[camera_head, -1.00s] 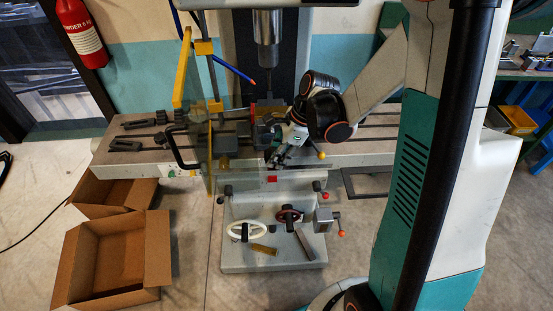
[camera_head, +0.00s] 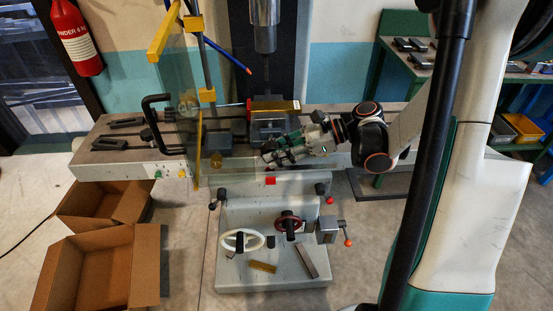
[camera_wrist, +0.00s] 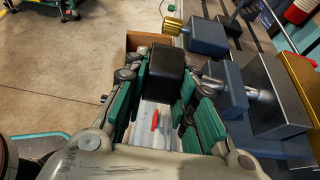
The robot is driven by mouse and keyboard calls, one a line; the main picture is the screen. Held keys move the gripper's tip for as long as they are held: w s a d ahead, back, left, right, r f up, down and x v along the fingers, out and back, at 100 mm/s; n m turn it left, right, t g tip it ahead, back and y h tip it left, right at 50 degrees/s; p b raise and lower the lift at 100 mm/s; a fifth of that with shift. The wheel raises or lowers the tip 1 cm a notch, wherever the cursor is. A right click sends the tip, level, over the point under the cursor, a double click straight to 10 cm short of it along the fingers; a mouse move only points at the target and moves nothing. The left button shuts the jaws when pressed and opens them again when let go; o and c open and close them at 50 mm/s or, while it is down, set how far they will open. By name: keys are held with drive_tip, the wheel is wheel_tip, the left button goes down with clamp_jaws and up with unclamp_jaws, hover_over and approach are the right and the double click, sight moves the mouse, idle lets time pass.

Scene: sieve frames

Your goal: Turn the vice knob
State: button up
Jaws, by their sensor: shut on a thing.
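The grey vice (camera_head: 268,131) sits on the machine table with a gold bar (camera_head: 275,107) at its top. My gripper (camera_head: 266,155), with teal fingers, is at the vice's front and points left. In the wrist view my gripper (camera_wrist: 165,82) is shut on a black block (camera_wrist: 165,68), which looks like the vice knob. The vice's blue-grey blocks and bright screw (camera_wrist: 262,95) lie just right of the fingers in the wrist view. A brass knob (camera_head: 216,160) shows left of the fingertips, apart from them; it is also in the wrist view (camera_wrist: 172,27).
A clear guard panel (camera_head: 190,140) with a yellow frame and black handle stands close left of the vice. The spindle (camera_head: 264,28) hangs above. Cardboard boxes (camera_head: 145,265) stand on the floor at left. Handwheels (camera_head: 242,240) are below the table.

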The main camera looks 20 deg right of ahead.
drive_tip(key=shift+y, duration=0.3)
drive_tip(key=o, duration=1.1)
drive_tip(key=shift+c, duration=0.2)
drive_tip(key=v, duration=1.2)
drive_tip(key=shift+a, duration=0.1)
